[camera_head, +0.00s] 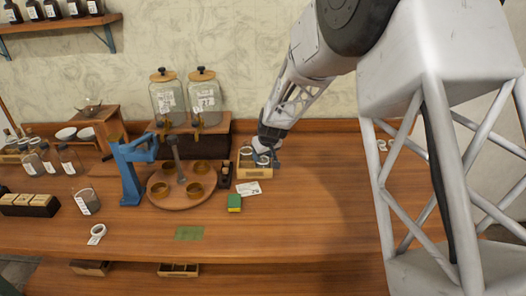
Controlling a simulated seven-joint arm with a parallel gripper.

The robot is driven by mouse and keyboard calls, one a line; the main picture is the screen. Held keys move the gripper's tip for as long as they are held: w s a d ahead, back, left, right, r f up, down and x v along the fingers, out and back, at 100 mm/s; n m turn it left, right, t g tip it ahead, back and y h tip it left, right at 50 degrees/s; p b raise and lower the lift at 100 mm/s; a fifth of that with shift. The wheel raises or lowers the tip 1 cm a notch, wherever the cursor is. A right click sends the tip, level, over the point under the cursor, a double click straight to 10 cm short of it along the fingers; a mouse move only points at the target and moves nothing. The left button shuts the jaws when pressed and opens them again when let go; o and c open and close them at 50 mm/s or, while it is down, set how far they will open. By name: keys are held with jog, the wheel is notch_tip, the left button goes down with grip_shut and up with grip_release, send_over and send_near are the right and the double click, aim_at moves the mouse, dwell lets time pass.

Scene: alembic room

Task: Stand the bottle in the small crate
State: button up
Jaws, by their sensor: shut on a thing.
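The small crate (255,173) is a low, light wooden box on the table, right of the round wooden tray. My gripper (265,157) is directly over the crate, pointing down. It is shut on the bottle (263,161), a small glass one with a pale top, mostly hidden by the fingers. The bottle looks about upright and is at or inside the crate's right part; I cannot tell whether its base touches the crate floor. Another similar small bottle (246,153) stands in the crate's left part.
A dark block-like tool (225,175) stands close left of the crate. Two glass dispensers (203,97) stand on a wooden box behind. The table right of the crate is clear.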

jog(key=shift+f, duration=0.15)
jog(key=o, duration=1)
jog(key=shift+v, duration=6.15)
jog(key=shift+a, duration=0.1)
